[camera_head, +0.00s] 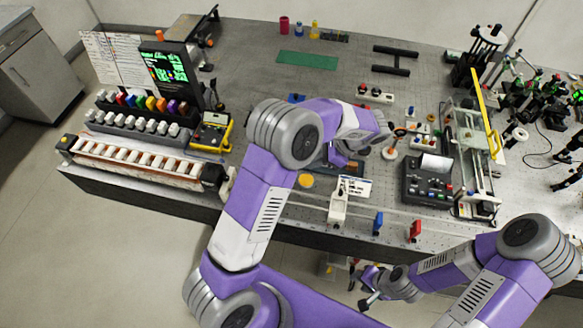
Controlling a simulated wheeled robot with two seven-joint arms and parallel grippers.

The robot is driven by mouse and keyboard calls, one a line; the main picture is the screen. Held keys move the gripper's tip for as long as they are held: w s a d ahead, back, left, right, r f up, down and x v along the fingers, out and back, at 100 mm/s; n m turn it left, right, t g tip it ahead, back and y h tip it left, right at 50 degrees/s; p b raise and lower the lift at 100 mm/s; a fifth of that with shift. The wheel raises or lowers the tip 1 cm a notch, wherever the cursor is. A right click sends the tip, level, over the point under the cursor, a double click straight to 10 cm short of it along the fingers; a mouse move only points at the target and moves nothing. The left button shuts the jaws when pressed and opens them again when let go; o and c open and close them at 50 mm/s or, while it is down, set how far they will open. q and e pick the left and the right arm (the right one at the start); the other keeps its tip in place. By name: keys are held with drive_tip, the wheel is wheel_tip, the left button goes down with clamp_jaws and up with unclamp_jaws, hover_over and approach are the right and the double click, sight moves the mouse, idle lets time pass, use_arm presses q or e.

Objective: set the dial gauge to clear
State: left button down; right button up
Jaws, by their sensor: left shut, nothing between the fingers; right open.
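I cannot pick out the dial gauge for certain; it may be small or hidden by my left arm. A small round white-based item (390,153) stands just right of my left wrist, too small to read. My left gripper (350,165) is shut and empty, low over the middle of the bench, partly hidden by its own wrist. It is close above a white label card (356,187); contact cannot be told. My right gripper (362,292) is open and empty, in front of the bench's near edge.
A yellow-edged meter (212,132), a monitor (168,68) and a row of coloured blocks (148,103) are at left. A black control box (428,180) and a rail with a yellow bar (484,110) are at right. The bench (240,70) is fairly clear at back left.

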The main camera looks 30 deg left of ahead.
use_arm(q)
drive_tip(key=a+r+p+x, duration=0.1)
drive_tip(key=a+x, duration=0.1)
drive_tip(key=x, duration=1)
drive_tip(key=shift+s+p, duration=0.4)
drive_tip(key=shift+s, duration=0.05)
